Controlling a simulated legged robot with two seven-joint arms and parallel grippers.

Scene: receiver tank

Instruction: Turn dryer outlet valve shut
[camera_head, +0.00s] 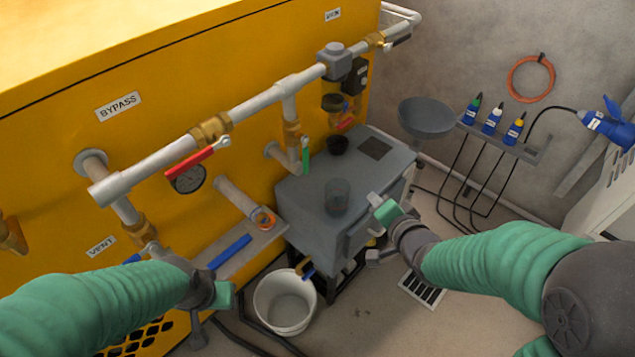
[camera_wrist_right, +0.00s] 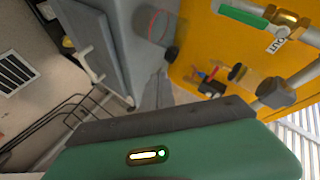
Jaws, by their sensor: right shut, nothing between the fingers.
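Several brass valves sit on the pipework. I cannot read which is the dryer outlet valve. One valve (camera_head: 375,39) is at the far end of the top pipe, beside a small label (camera_head: 332,14). A green lever (camera_head: 305,155) hangs upright by a lower brass valve (camera_head: 292,130). In the right wrist view a green lever (camera_wrist_right: 243,13) lies along a pipe, by a brass valve (camera_wrist_right: 290,20) and an OUT label (camera_wrist_right: 277,45). My right gripper (camera_head: 379,204) is shut and empty, in front of the grey tank, apart from the valves. My left gripper (camera_head: 222,294) is low at left; its jaws are unclear.
The grey tank (camera_head: 310,190) carries a clear cup (camera_head: 337,197). A white bucket (camera_head: 285,301) stands on the floor. A grey funnel (camera_head: 427,117) is behind the tank.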

